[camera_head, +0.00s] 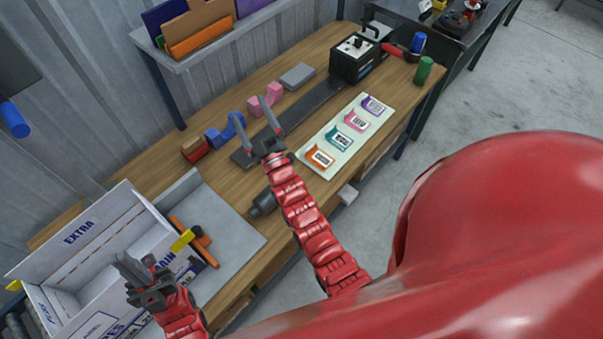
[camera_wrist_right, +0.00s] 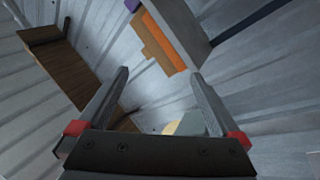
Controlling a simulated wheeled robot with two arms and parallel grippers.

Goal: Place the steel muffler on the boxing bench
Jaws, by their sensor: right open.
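A dark grey cylindrical part (camera_head: 263,203), possibly the steel muffler, lies near the front edge of the wooden bench (camera_head: 225,180), partly hidden by my right arm. I cannot be sure what it is. My right gripper (camera_head: 254,115) is above the bench, beyond that part, with its fingers spread and empty. The right wrist view shows the same open fingers (camera_wrist_right: 158,75) with nothing between them. My left gripper (camera_head: 124,264) is over the open white box at lower left; its fingers look close together, but I cannot tell whether they are shut.
The open white box (camera_head: 82,232) stands beside a grey plate (camera_head: 232,228) with orange and yellow tools. Blue and pink holders (camera_head: 265,99), a label sheet (camera_head: 333,157) and a black printer (camera_head: 355,58) occupy the bench. A shelf (camera_head: 200,52) overhangs the back.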

